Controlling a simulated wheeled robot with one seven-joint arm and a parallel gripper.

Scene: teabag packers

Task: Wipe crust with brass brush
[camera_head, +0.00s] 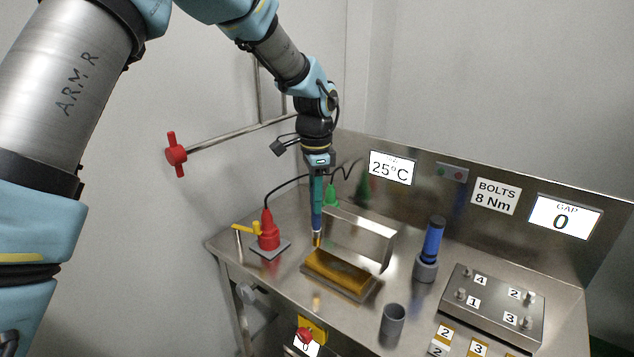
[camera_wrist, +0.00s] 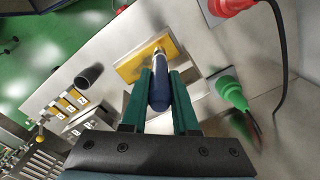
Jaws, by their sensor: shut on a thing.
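My gripper (camera_head: 317,205) points straight down, shut on the blue handle of the brass brush (camera_head: 318,238). The brush hangs upright, its brass end at the left end of the brown-yellow crust (camera_head: 342,271) on a low metal block. I cannot tell whether the brush touches the crust. In the wrist view, the green fingers (camera_wrist: 159,95) clasp the blue handle (camera_wrist: 158,93), and the brush tip points at the yellow crust plate (camera_wrist: 147,60). A bright metal frame (camera_head: 358,240) stands right behind the crust.
A red plug fixture (camera_head: 268,232) with a yellow lever stands at left, a green cone (camera_head: 330,197) behind. A blue-handled tool (camera_head: 432,240) stands in a grey holder at right. An empty grey cup (camera_head: 392,322) is in front. A numbered bolt plate (camera_head: 492,304) lies far right.

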